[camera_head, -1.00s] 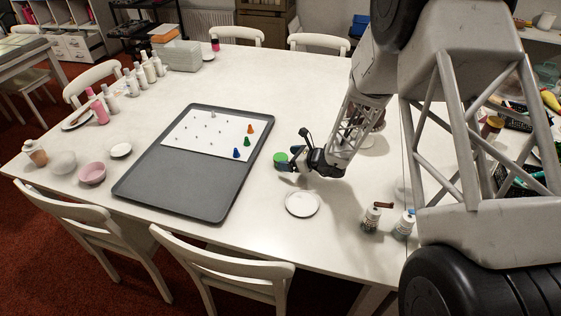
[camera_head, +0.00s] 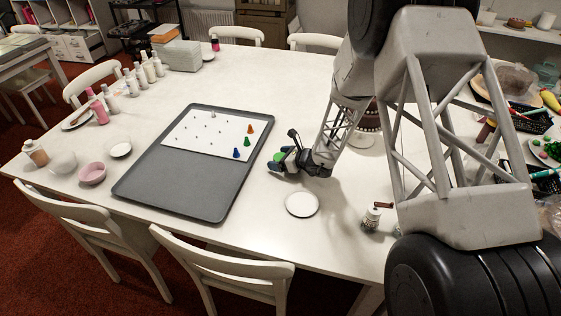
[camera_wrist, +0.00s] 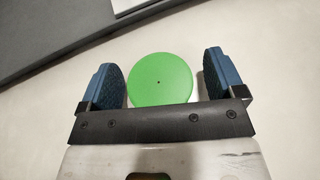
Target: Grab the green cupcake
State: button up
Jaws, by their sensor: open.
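The green cupcake shows in the wrist view as a round, flat green top (camera_wrist: 160,80) with a small dark dot at its middle. My gripper (camera_wrist: 161,68) is open, with one blue finger on each side of it. A narrow gap shows on both sides, wider on the right than on the left. In the head view the green top (camera_head: 279,156) is partly hidden by my gripper (camera_head: 277,162), which is low over the white table. The cupcake's lower part is hidden in both views.
A grey tray (camera_head: 160,186) with a white pegged sheet and small coloured cones lies left of my gripper. A white plate (camera_head: 302,204) is in front. A small grinder (camera_head: 371,218) with a brown handle stands at the right.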

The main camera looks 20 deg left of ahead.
aim_at(280, 157)
jog(key=shift+c, duration=0.4)
jog(key=c, duration=0.9)
jog(key=shift+r, duration=0.2)
jog(key=shift+c, duration=0.2)
jog(key=shift+r, duration=0.8)
jog(key=shift+s+d+r, duration=0.1)
jog(key=shift+r, duration=0.8)
jog(key=s+d, duration=0.2)
jog(key=s, duration=0.2)
jog(key=s+d, duration=0.3)
jog(key=s, duration=0.2)
jog(key=s+d+r, duration=0.1)
jog(key=s+d, duration=0.1)
jog(key=s, duration=0.2)
jog(key=shift+s+d+r, duration=0.1)
jog(key=shift+s+d, duration=0.25)
jog(key=shift+s, duration=0.05)
